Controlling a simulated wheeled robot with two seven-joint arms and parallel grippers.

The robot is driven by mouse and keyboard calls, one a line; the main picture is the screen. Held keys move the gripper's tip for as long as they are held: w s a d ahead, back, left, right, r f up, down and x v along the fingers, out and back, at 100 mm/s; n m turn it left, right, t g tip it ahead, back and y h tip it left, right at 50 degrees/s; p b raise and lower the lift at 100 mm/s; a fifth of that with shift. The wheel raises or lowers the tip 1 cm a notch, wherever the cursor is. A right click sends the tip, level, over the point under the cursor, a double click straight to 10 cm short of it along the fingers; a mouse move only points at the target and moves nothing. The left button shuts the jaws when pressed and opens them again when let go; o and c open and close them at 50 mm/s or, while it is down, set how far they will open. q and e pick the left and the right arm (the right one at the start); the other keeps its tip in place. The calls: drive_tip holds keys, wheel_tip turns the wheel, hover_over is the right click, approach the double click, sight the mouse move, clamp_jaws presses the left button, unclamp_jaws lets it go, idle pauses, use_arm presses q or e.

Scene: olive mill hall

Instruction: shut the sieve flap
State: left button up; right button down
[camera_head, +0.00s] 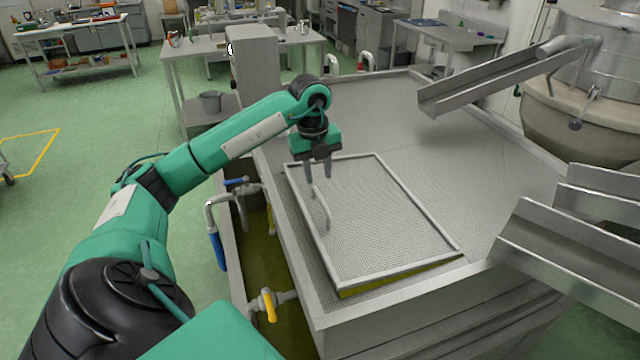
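The sieve flap (375,225) is a framed rectangular mesh panel on top of the large grey metal housing. Its near right edge stands a little above the housing, with a yellow strip showing beneath. A pale curved bar handle (323,210) rises from its left side. My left gripper (318,188) points down over the flap's far left part, at the upper end of the handle. Its two fingers are apart. I cannot tell whether they touch the handle. My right gripper is not in view.
Metal chutes reach over the housing at the upper right (500,75) and lower right (570,255). Pipes with a yellow-handled valve (268,305) and a blue-handled one stand along the left side. Tables stand behind. Green floor lies open at left.

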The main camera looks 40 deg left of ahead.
sight(321, 196)
use_arm(q)
drive_tip(key=f, duration=0.3)
drive_tip(key=f+p, duration=0.1)
drive_tip(key=f, duration=0.1)
drive_tip(key=shift+w+d+f, duration=0.1)
drive_tip(key=shift+w+f, duration=0.05)
drive_tip(key=shift+w, duration=0.1)
clamp_jaws()
idle(1.2)
unclamp_jaws()
